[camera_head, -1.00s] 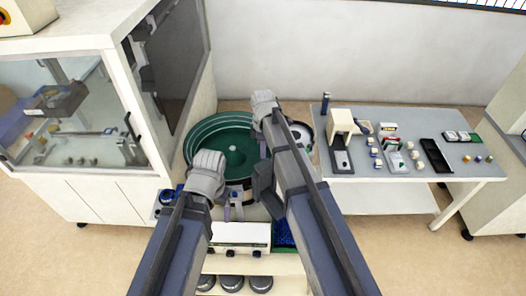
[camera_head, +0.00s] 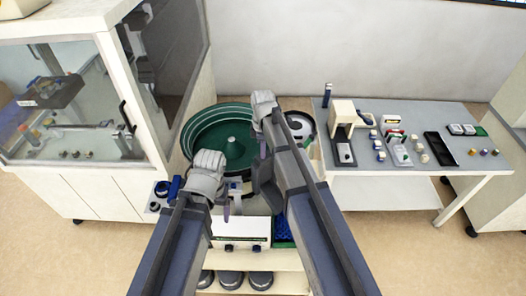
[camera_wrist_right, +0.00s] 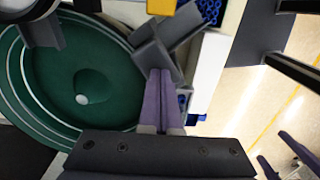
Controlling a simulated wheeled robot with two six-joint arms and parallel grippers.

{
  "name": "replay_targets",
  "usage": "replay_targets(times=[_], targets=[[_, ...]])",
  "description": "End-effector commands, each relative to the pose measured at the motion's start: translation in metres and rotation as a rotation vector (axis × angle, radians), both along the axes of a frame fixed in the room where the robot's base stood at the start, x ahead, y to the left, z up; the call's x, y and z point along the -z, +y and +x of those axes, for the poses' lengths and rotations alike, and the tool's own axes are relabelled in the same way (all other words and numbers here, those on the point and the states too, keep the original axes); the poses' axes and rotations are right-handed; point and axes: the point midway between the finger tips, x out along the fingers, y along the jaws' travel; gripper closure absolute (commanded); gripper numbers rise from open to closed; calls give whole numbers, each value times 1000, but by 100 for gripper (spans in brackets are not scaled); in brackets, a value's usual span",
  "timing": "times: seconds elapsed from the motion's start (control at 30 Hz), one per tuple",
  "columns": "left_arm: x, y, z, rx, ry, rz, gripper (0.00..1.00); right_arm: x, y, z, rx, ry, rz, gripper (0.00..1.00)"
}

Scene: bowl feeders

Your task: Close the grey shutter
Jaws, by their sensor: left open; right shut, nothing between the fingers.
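In the right wrist view, a grey angular piece (camera_wrist_right: 160,48) with raised walls sits at the rim of the green bowl (camera_wrist_right: 85,85). I cannot tell surely whether it is the grey shutter, or how far open it is. My right gripper (camera_wrist_right: 165,75) has its purple fingers together and empty, with the tips at or just over this piece; contact is unclear. In the head view the right gripper (camera_head: 262,148) is over the bowl's right side. My left gripper (camera_head: 231,200) is open and empty in front of the bowl. My arms hide much of the feeder's front.
A white cabinet with a clear window (camera_head: 75,95) stands close on the left. A grey table (camera_head: 360,115) with small parts and trays stands on the right. A white control box (camera_head: 240,231) is below the bowl. Bare floor lies in front of the table.

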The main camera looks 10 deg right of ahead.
Motion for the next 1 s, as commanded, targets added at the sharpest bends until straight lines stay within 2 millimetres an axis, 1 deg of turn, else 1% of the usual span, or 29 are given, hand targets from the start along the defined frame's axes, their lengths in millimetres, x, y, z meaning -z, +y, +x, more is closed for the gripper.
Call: replay_targets(times=[0.03,0.1,0.23,0.73,0.87,1.0], targets=[[13,0,0,0,0,0,18,13,0,0,0,0,0,100],[22,0,0,1,0,0,18,22,0,0,0,0,0,100],[30,0,0,2,0,1,18,30,0,0,0,0,0,100],[27,0,0,2,0,0,18,28,2,-4,0,5,3,100],[19,0,0,2,0,0,18,19,4,-5,-1,5,3,100],[3,0,0,3,0,0,18,3,8,-5,1,-1,2,100]])
